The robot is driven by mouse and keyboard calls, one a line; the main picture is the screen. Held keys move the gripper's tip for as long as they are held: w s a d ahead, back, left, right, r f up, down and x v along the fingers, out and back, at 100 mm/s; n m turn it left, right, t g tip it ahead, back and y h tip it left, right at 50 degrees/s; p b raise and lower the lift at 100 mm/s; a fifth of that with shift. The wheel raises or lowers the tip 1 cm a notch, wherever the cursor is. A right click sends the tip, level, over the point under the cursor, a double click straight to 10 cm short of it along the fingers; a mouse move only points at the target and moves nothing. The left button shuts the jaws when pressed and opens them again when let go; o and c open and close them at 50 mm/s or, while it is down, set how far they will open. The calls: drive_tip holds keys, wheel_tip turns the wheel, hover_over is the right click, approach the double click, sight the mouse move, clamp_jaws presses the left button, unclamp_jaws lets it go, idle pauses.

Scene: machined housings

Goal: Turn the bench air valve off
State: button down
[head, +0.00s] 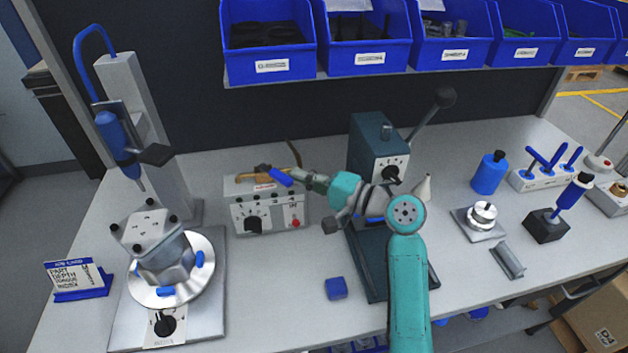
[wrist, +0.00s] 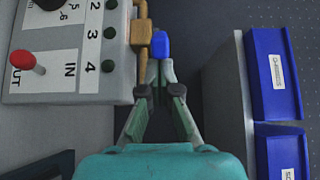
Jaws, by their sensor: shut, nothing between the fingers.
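The bench air valve has a brass body and pipe (head: 262,179) with a blue handle (head: 281,177), on top of the grey control box (head: 268,207). In the wrist view the brass body (wrist: 141,35) runs along the box's edge. The blue handle (wrist: 160,45) sits to its right. My gripper (head: 304,179) comes in from the right, with its tips at the handle's near end. In the wrist view my gripper (wrist: 159,72) is shut and holds nothing. Its tips partly overlap the handle's end; I cannot tell whether they touch it.
The box carries a black knob (head: 254,224) and a red toggle (wrist: 22,60). A dark press (head: 376,148) stands close behind my arm. A round fixture (head: 190,285) is at left. Blue bins (head: 268,66) hang above. A blue block (head: 336,288) lies on the bench.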

sight(287, 187)
drive_tip(key=shift+a, duration=0.15)
drive_tip(key=shift+s, duration=0.15)
drive_tip(key=shift+s+a+m+t+h, duration=0.15)
drive_tip(key=shift+m+t+h, duration=0.2)
drive_tip(key=shift+t, duration=0.25)
drive_tip(key=shift+s, duration=0.15)
drive_tip(key=m+t+h, duration=0.1)
drive_tip(key=s+a+m+t+h, duration=0.1)
drive_tip(key=t, duration=0.1)
drive_tip(key=s+m+t+h, duration=0.1)
drive_tip(key=m, duration=0.1)
drive_tip(key=shift+s+a+t, duration=0.25)
drive_tip(key=shift+a+t, duration=0.1)
drive_tip(key=shift+t, duration=0.05)
drive_tip(key=shift+s+a, duration=0.7)
drive_tip(key=shift+a, duration=0.1)
drive_tip(key=shift+s+a, duration=0.1)
drive_tip(key=shift+a, duration=0.05)
